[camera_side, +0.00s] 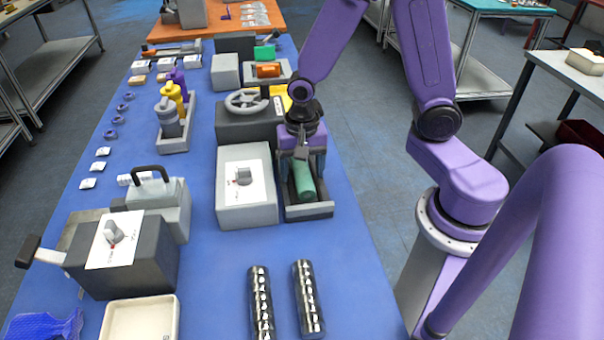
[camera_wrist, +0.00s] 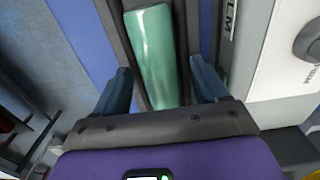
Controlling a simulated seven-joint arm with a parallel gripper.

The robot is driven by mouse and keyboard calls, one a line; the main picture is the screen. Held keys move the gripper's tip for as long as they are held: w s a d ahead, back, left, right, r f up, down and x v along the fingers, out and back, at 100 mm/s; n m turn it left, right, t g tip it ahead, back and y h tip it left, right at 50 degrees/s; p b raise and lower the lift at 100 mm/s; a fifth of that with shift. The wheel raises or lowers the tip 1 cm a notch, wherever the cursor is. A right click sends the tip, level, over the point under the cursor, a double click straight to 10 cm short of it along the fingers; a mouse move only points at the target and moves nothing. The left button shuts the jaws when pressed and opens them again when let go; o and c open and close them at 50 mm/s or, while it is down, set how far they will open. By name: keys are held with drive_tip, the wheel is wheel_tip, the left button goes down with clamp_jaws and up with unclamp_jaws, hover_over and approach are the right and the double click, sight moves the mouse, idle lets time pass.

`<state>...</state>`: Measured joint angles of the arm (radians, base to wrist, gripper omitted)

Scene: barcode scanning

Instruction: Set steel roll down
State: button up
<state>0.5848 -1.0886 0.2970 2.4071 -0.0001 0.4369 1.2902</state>
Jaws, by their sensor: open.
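A green roll (camera_side: 304,183) lies lengthwise in a dark grey tray (camera_side: 308,212) near the table's right edge. In the wrist view the green roll (camera_wrist: 152,55) lies between the two spread fingers of my gripper (camera_wrist: 163,80), with a gap on each side. In the side view my gripper (camera_side: 303,155) is low over the tray's far part, open. No other thing shows in its jaws. Two patterned black-and-silver rolls (camera_side: 260,303) (camera_side: 308,298) lie side by side on the blue table in front. I cannot tell from looks which roll is steel.
A grey box with a white top panel (camera_side: 245,185) stands just left of the tray. A machine with a handwheel (camera_side: 247,105) is behind it. A dark lever box (camera_side: 125,255) and a white tray (camera_side: 140,318) are at front left. Blue table (camera_side: 215,285) is clear before the grey box.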

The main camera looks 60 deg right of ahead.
clamp_jaws()
drive_tip(key=shift+r, duration=0.2)
